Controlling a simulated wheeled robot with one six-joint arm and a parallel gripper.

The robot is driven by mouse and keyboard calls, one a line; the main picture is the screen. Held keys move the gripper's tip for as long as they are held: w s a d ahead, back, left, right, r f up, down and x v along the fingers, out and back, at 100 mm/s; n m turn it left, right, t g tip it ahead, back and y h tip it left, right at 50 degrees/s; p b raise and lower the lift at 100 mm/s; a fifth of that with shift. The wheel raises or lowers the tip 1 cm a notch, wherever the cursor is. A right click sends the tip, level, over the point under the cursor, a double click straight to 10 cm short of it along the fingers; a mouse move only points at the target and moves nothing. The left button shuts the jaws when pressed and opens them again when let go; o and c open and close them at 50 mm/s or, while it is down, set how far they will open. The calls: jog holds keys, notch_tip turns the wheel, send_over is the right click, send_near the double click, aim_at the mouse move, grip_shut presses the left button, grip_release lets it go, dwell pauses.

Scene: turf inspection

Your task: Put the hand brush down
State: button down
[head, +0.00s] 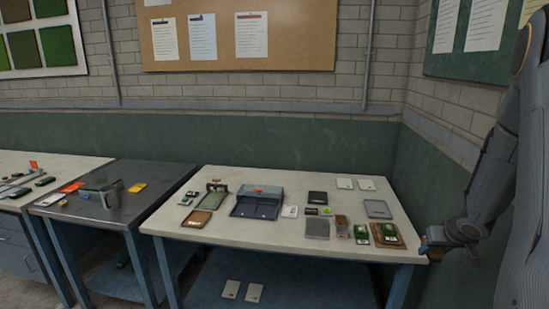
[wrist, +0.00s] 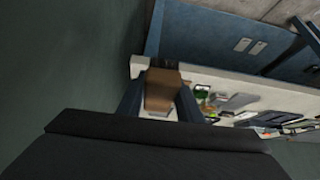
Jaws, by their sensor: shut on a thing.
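My gripper (wrist: 160,100) is shut on the hand brush (wrist: 161,88), a brown block with a dark end, seen between the two fingers in the wrist view. In the head view my gripper (head: 437,246) is at the right end of the pale-topped table (head: 215,232), by its front right corner. A small brown part of the brush (head: 435,233) shows there. Most of the brush is hidden by my gripper. I cannot tell whether the brush touches the table top.
A brown tray (head: 408,241) with green-and-white items lies close to my gripper. A grey tablet-like item (head: 377,209) and a dark case (head: 258,203) are further left. The table's front strip is bare. A green wall panel (head: 440,200) stands close on the right.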

jog(key=w+a+f+n+b, duration=0.1)
jog(key=w+a+f+b, duration=0.15)
jog(key=a, duration=0.65)
jog(key=w+a+f+y+b, duration=0.1)
jog(key=a+f+b, duration=0.25)
jog(key=a, duration=0.65)
jog(key=w+a+f+n+b, duration=0.15)
jog(key=a+f, duration=0.25)
jog(key=a, duration=0.5)
jog(key=s+a+f+b, duration=0.3)
jog(key=s+a+f, duration=0.4)
jog(key=s+f, duration=0.1)
jog(key=shift+s+a+f, duration=0.15)
jog(key=shift+s+f, duration=0.15)
jog(key=shift+f, duration=0.35)
